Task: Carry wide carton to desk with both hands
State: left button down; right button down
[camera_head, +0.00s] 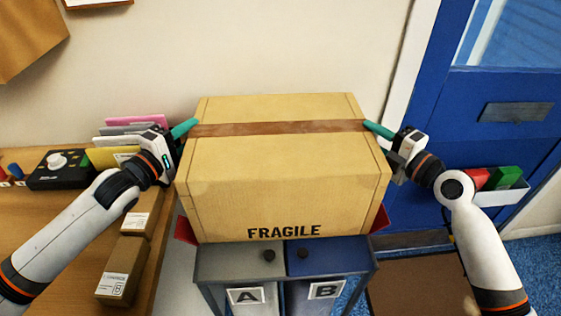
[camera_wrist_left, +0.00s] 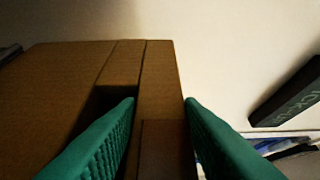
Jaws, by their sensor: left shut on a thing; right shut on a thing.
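The wide carton (camera_head: 285,175) is a large tan box with brown tape across its top and "FRAGILE" on its front. It is roughly level in the middle of the head view. My left gripper (camera_head: 183,130) is at its left side, and my right gripper (camera_head: 380,131) is at its right side. In the left wrist view, the green fingers of my left gripper (camera_wrist_left: 160,101) sit either side of a cardboard edge of the carton (camera_wrist_left: 55,95). The wooden desk (camera_head: 55,220) is at the left. The right fingers' contact is partly hidden.
Grey bin A (camera_head: 240,262) and blue bin B (camera_head: 325,262) stand in a frame below the carton. Red edges (camera_head: 184,231) show under it; contact is unclear. The desk holds a black device (camera_head: 60,168), small boxes (camera_head: 122,270) and files. A blue door (camera_head: 510,110) is right.

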jog(key=shift+r+p, duration=1.7)
jog(key=shift+r, duration=0.65)
